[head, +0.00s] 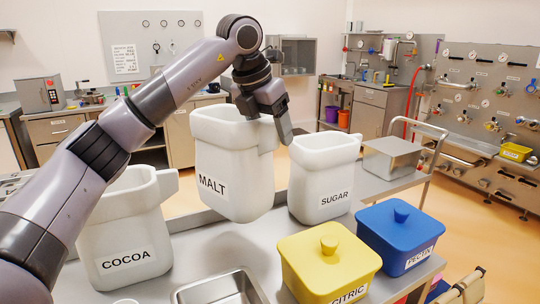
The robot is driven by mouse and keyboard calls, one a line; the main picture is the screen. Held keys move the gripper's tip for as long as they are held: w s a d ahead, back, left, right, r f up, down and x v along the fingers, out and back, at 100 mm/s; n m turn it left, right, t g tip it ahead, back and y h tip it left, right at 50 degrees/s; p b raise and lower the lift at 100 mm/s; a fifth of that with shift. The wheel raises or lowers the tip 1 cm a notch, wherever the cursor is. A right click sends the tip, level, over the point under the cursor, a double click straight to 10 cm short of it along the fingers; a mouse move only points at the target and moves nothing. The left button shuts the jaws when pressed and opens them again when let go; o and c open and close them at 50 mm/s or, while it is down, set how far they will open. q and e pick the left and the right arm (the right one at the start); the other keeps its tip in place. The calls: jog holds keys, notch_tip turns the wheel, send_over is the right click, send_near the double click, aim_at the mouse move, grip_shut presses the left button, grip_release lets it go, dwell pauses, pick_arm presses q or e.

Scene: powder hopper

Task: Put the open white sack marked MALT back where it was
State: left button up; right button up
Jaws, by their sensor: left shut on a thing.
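The open white sack marked MALT (222,170) is in the middle of the head view, between the sack marked COCOA and the sack marked SUGAR. My left gripper (283,130) is shut on the right side of its upper rim. The MALT sack leans slightly, and its base seems raised above the steel bench (205,245); the exact gap cannot be told. The white COCOA sack (120,240) stands at the left, partly hidden by my left arm. The white SUGAR sack (325,180) stands on the bench to the right. My right gripper is not in view.
A yellow lidded CITRIC tub (325,265) and a blue lidded PECTIN tub (400,235) stand at the front right. An empty steel tray (225,290) lies at the front. A steel box (393,158) is behind SUGAR. Bare bench shows between COCOA and SUGAR.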

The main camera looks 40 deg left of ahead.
pick_arm(q)
jog(key=shift+f, duration=2.5)
jog(key=shift+f+b, duration=0.3)
jog(key=shift+f, duration=0.05)
jog(key=o, duration=1.2)
jog(key=shift+c, duration=0.2)
send_near(268, 148)
jog(key=shift+w+a+r, duration=0.2)
jog(key=shift+w+a, duration=0.25)
jog(key=shift+w, duration=0.05)
